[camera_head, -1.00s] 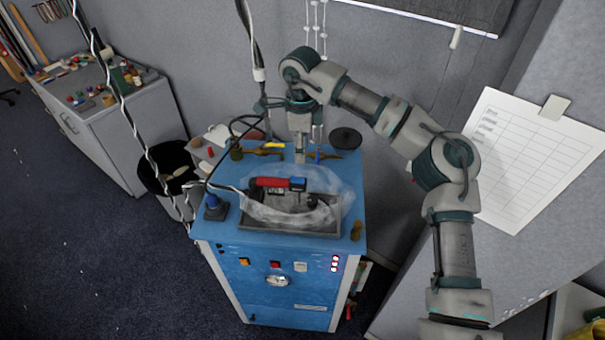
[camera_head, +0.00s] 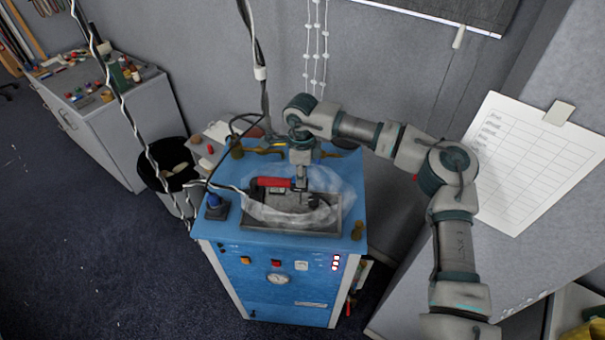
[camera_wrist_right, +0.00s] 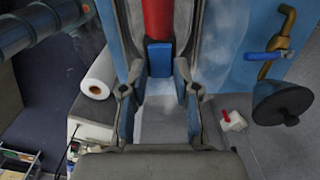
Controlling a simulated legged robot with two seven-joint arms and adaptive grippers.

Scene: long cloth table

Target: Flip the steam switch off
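The blue steam machine (camera_head: 225,285) stands below me. Its front panel carries a small orange switch (camera_head: 245,261), a red switch (camera_head: 276,263), a white switch (camera_head: 301,266), a round gauge (camera_head: 278,279) and a column of red lights (camera_head: 336,263). I cannot tell which control is the steam switch. A tool with a red handle (camera_head: 271,183) and blue end lies over the tray on top, amid a whitish translucent haze. My right gripper (camera_head: 301,184) is low at the handle's right end. My left gripper is out of view.
The grey tray (camera_head: 290,228) sits in the machine's top, with brass valves behind it. Cables (camera_head: 228,188) run in from the left. A black bin (camera_head: 165,160) and cabinet stand left. A wall with a paper chart (camera_head: 535,150) is right.

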